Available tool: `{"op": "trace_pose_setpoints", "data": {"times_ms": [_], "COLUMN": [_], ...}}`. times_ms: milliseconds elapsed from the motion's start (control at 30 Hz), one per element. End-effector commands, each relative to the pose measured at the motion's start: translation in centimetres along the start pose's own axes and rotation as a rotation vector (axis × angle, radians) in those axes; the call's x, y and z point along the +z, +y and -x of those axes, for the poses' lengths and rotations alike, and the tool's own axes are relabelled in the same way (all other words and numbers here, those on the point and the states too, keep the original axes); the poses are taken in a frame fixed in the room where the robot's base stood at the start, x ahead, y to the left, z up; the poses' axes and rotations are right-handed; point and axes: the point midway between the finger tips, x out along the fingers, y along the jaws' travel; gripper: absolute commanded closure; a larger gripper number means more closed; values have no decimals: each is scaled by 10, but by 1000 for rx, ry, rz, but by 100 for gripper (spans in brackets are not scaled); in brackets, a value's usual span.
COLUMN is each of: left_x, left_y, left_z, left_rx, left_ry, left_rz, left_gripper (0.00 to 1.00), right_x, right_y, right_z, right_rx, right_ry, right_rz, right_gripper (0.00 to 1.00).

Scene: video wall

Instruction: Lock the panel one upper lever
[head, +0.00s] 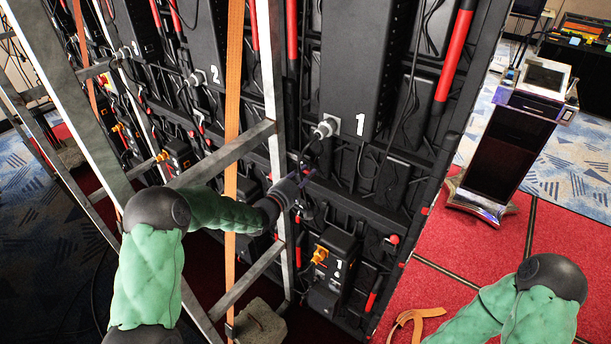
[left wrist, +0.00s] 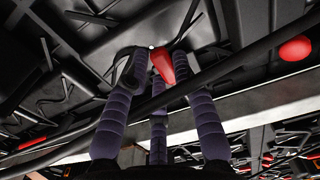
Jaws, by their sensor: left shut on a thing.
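Panel one (head: 345,75) is the black panel section marked with a white 1, right of centre in the head view. My left gripper (head: 308,180) reaches past the metal frame to the panel's back, below that number. In the left wrist view its dark purple fingers (left wrist: 155,62) are closed around a red lever (left wrist: 163,66). The lever's tip shows between the fingers; the rest is covered. In the head view the gripper hides this lever. My right arm shows at the lower right, but its gripper is out of view.
A metal ladder-like frame (head: 245,150) and an orange strap (head: 233,110) stand close to my left arm. A black cable (left wrist: 240,72) crosses near the fingers, and a red knob (left wrist: 295,48) sits to the right. A kiosk (head: 510,135) stands at the right on red carpet.

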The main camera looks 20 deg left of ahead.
Motion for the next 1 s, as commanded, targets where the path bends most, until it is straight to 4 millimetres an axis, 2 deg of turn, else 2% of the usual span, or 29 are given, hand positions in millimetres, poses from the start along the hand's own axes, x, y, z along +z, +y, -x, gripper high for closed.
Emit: {"op": "trace_pose_setpoints", "data": {"times_ms": [367,1000], "left_x": [0,-12], "left_y": [-15,-43], "left_z": [0,0], "left_rx": [0,-1], "left_ry": [1,1], "left_rz": [-203,-808], "left_gripper": [100,100], "right_x": [-1,-4], "right_y": [11,36], "right_z": [-30,-100], "right_rx": [0,0], "right_ry": [0,0], "right_rz": [0,0], "right_gripper": [58,58]}}
